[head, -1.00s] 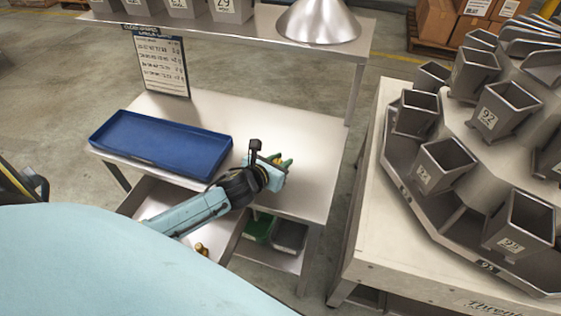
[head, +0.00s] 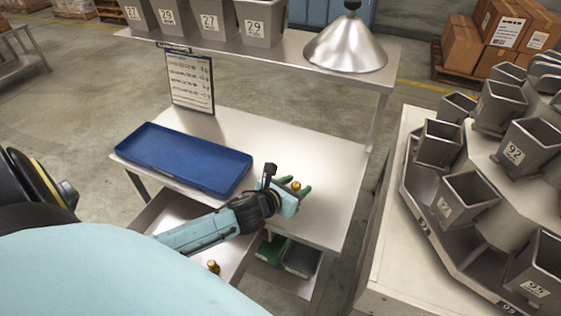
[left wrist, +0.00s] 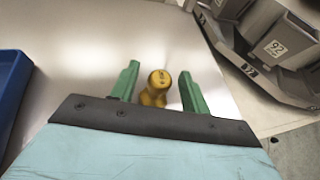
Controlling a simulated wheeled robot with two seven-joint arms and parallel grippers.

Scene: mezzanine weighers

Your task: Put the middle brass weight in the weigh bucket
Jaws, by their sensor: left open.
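A brass weight (head: 296,186) with a round knob stands on the steel table; it also shows in the left wrist view (left wrist: 154,92). My left gripper (left wrist: 160,72) is open, with its green fingers on either side of this weight; a gap shows on both sides. In the head view the left gripper (head: 297,183) is low over the right part of the table. Another brass weight (head: 213,267) is in the open drawer below. Several grey weigh buckets (head: 470,196) sit on the round weigher at right; I cannot tell which one is meant. My right gripper is not in view.
A blue tray (head: 185,157) lies on the table (head: 335,180) left of the gripper. A shelf (head: 290,50) with grey buckets and a metal cone (head: 346,48) stands above the back. Green and grey bins (head: 301,259) are below. A floor gap separates table and weigher.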

